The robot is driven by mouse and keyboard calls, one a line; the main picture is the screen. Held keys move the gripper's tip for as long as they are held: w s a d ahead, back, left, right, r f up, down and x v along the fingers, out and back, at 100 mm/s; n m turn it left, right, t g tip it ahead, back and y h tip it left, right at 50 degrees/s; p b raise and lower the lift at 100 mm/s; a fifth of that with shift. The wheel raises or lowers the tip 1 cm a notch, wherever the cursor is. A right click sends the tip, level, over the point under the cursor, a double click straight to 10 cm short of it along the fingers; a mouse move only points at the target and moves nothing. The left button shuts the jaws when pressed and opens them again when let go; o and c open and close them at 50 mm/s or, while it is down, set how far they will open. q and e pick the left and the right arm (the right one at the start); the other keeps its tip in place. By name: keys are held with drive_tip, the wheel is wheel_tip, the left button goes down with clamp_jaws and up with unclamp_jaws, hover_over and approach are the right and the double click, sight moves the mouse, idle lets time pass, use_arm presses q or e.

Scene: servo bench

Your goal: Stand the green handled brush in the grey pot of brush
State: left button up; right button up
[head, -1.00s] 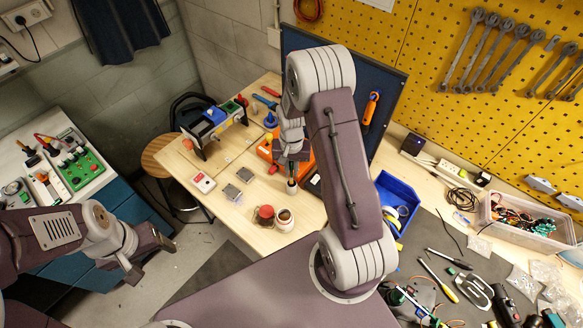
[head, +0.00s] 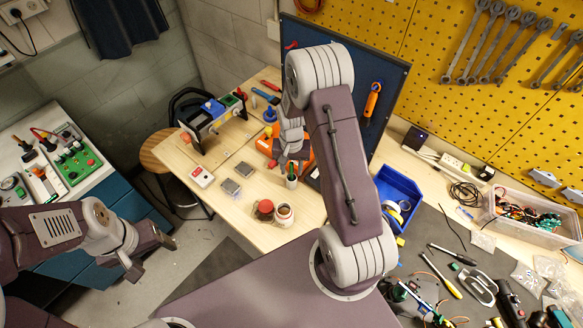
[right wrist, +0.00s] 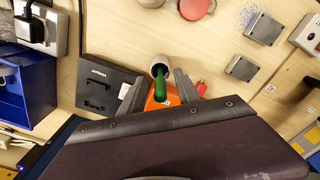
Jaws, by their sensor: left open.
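The green handled brush (right wrist: 160,86) stands in the small grey pot (right wrist: 160,60), its handle rising between my right fingers in the right wrist view. In the head view the pot (head: 291,183) stands on the wooden bench, with a little of the green handle (head: 291,169) showing above it. My right gripper (head: 293,158) is above the pot. In the right wrist view its fingers (right wrist: 160,78) are apart, with a gap on both sides of the handle. The bristle end is hidden in the pot. My left gripper (head: 151,257) is open and empty, over the floor at the left.
A blue bin (head: 399,190) is to the right. Two small grey blocks (head: 243,170) lie to the left.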

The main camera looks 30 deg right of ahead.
wheel_tip(320, 180, up, 9)
drive_tip(key=shift+r+b, duration=0.1)
drive_tip(key=shift+b, duration=0.9)
